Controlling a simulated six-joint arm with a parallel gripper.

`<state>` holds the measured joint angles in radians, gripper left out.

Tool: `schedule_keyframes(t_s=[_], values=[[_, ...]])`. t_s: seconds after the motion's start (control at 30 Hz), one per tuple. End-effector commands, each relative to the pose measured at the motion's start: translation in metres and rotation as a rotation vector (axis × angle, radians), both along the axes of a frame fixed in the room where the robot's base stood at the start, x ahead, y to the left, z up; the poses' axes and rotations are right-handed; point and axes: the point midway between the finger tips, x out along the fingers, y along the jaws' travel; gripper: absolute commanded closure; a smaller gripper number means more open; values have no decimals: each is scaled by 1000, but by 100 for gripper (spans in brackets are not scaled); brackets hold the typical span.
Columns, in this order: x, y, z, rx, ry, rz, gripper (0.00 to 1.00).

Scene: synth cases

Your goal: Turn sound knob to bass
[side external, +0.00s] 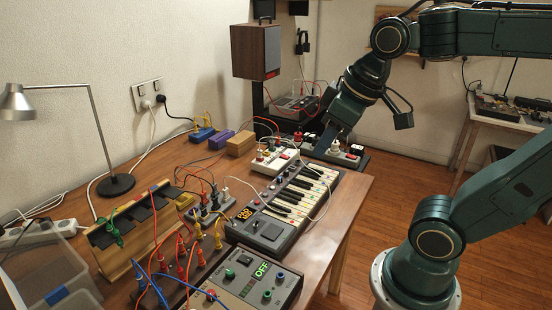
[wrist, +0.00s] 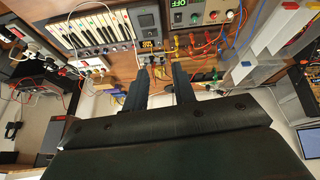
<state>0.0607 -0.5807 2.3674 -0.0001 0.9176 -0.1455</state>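The keyboard synth (side external: 290,205) lies on the wooden table, with black and white keys, a dark control panel and an orange display (side external: 246,214). It also shows at the top of the wrist view (wrist: 92,32). A grey box (side external: 255,283) with a green OFF display and several coloured knobs stands at the table's near end; it also shows in the wrist view (wrist: 197,13). I cannot read which knob is the sound knob or any bass mark. My gripper (wrist: 160,70) is open and empty, its dark fingers apart. In the side view it hangs over the far end of the table.
A power strip (side external: 350,156) and a white box with red parts (side external: 275,161) stand near my gripper. Loose cables cross the table and keyboard. A wooden rack (side external: 150,240), a lamp (side external: 115,184) and a speaker (side external: 256,52) stand along the wall side.

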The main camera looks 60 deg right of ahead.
Motion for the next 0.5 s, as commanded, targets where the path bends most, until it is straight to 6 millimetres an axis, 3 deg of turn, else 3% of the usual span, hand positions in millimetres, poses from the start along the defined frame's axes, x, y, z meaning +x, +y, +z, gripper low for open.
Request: schedule_keyframes(t_s=[0.23,0.5], values=[[50,-22,9,-56,68,76,73],[103,-54,7,-103,140,166,73]])
